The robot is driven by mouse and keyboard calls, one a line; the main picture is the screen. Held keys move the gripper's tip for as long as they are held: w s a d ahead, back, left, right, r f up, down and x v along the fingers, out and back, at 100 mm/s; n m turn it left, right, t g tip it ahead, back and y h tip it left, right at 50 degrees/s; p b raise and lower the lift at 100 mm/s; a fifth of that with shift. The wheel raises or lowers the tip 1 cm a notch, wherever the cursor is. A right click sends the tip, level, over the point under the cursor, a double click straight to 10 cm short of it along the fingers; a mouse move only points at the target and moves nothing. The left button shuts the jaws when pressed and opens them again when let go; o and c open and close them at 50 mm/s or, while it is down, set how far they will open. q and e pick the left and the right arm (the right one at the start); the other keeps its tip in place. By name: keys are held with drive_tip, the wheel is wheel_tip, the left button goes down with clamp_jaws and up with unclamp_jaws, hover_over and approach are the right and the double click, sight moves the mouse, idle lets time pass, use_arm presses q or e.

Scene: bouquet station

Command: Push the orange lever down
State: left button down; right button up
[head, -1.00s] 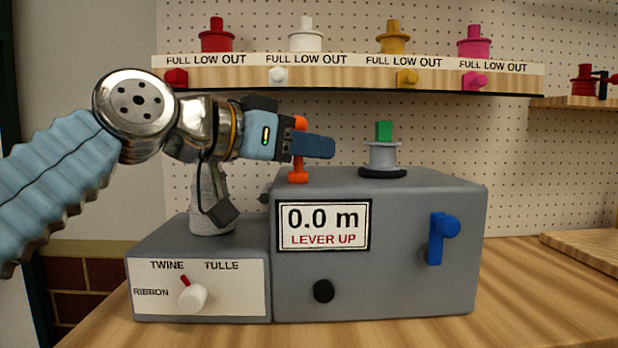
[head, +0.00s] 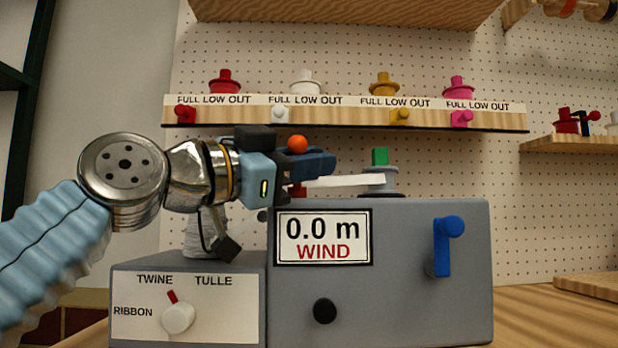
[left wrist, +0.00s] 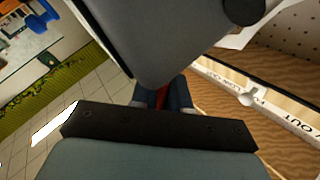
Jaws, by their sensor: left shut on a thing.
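The orange lever has a round knob (head: 297,144) that shows just above my left gripper (head: 315,161). A bit of its orange-red base shows below the fingers, and its middle is hidden by them. My left gripper is shut on the lever at the top left of the grey machine (head: 390,280). In the left wrist view, a red-orange piece of the lever (left wrist: 161,97) shows between the dark fingers. The machine's display (head: 322,238) reads "0.0 m" and "WIND". My right gripper is not in view.
A white strip (head: 345,181) runs from near the lever to a spool with a green block (head: 380,157). A blue crank (head: 444,245) is on the machine's front. The selector knob (head: 178,318) points to TWINE. A shelf (head: 345,114) with several coloured spools is behind.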

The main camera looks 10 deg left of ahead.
use_arm(q)
drive_tip(key=shift+s+a+r, duration=0.1)
drive_tip(key=shift+s+r, duration=0.15)
drive_tip(key=shift+r, duration=0.1)
drive_tip(key=c, duration=1.1)
unclamp_jaws()
drive_tip(key=shift+s, duration=0.1)
drive_tip(key=shift+f, duration=0.15)
drive_tip(key=shift+a+f, duration=0.1)
drive_tip(key=shift+f, duration=0.05)
drive_tip(key=b+v, duration=0.3)
drive_tip(key=v, duration=1)
drive_tip(key=shift+s+f, duration=0.15)
